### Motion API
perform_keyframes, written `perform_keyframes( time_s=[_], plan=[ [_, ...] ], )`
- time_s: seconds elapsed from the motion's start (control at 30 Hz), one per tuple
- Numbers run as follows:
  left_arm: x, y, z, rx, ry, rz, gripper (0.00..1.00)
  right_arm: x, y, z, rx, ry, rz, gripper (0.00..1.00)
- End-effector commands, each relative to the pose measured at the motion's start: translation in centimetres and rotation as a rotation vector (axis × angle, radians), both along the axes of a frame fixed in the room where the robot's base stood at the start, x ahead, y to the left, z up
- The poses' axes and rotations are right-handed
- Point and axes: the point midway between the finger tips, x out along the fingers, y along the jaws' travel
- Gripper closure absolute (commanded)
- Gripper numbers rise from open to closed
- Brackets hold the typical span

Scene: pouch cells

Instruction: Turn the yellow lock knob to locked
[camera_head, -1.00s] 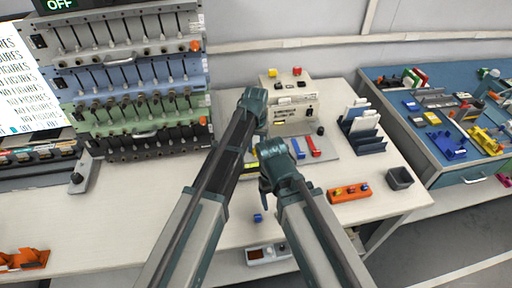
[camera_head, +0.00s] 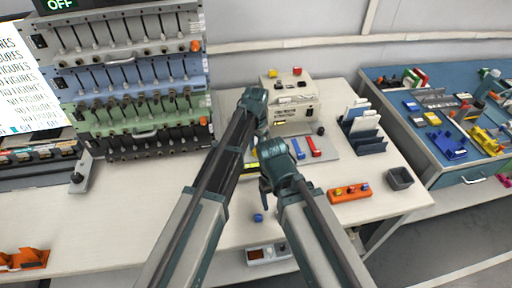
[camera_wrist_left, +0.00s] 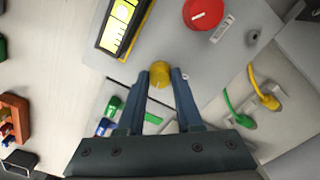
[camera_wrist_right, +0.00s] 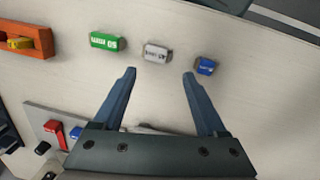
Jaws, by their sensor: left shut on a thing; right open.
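The yellow lock knob (camera_wrist_left: 160,72) stands on a grey panel in the left wrist view, with a pale mark on its face. My left gripper (camera_wrist_left: 160,79) is shut on the knob, with one finger on each side. My own arms cover the knob in the head view. I cannot tell from the mark whether it is locked. My right gripper (camera_wrist_right: 160,75) is open and empty above the white bench. A green block (camera_wrist_right: 108,41), a grey block (camera_wrist_right: 157,52) and a blue block (camera_wrist_right: 205,65) lie beyond its fingertips.
A red round button (camera_wrist_left: 203,13) and a yellow-lit display (camera_wrist_left: 119,27) flank the knob. Green and yellow cables (camera_wrist_left: 263,91) lie to its right. An orange block holder (camera_head: 349,192) and a dark grey bin (camera_head: 400,178) stand at the right of the bench.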

Motion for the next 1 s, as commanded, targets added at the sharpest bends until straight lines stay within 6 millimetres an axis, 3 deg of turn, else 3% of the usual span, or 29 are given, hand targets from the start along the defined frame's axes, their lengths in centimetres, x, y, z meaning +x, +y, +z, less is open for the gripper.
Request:
perform_keyframes(
  time_s=[0.37, 0.4, 0.57, 1.0],
  plan=[
    [-0.03, 0.01, -0.01, 0.001, 0.001, -0.004, 1.0, 0.0, 0.0, -0.01, 0.0, 0.0, 0.0, 0.26],
    [-0.03, 0.01, -0.01, 0.001, 0.001, -0.004, 0.64, 0.0, 0.0, -0.01, 0.0, 0.0, 0.0, 0.26],
    [-0.03, 0.01, -0.01, 0.001, 0.001, -0.004, 0.35, 0.0, 0.0, -0.01, 0.0, 0.0, 0.0, 0.26],
    [0.0, 0.0, 0.46, 0.0, 0.0, -0.004, 0.35, 0.0, 0.0, 0.46, 0.0, 0.0, 0.0, 0.26]
  ],
)
